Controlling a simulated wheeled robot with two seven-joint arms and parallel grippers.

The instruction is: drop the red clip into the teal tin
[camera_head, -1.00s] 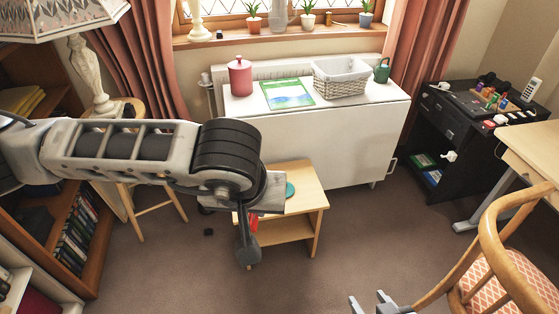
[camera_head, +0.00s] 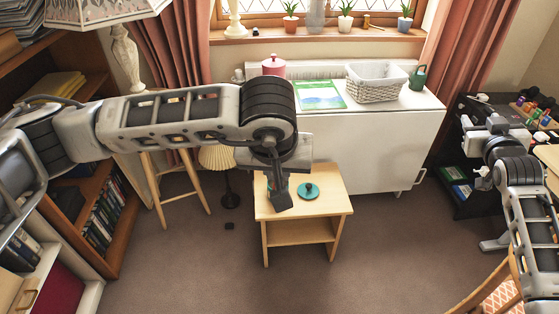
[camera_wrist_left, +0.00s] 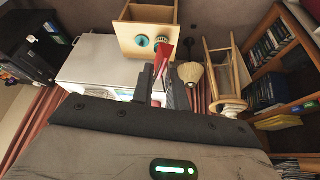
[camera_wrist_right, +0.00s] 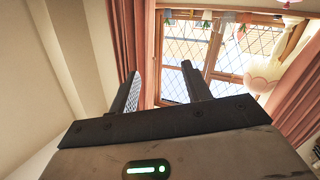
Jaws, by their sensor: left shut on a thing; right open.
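My left gripper (camera_head: 281,200) is above the small wooden table and shut on the red clip (camera_wrist_left: 163,58), which sticks out past its fingertips in the left wrist view. The clip is hidden in the head view. A teal lid with a dark knob (camera_head: 308,190) lies on the tabletop, right of the left gripper; it also shows in the left wrist view (camera_wrist_left: 143,41). The teal tin (camera_wrist_left: 161,40) shows beside the lid, partly behind the clip; the left gripper mostly hides it in the head view. My right gripper (camera_head: 494,122) is raised at the right, open and empty.
The small wooden table (camera_head: 333,205) stands before a white drop-leaf table (camera_head: 385,150) with a wicker basket (camera_head: 376,84). A small lamp (camera_head: 219,160) and a stool (camera_head: 155,190) stand left of it. Carpet is clear in front.

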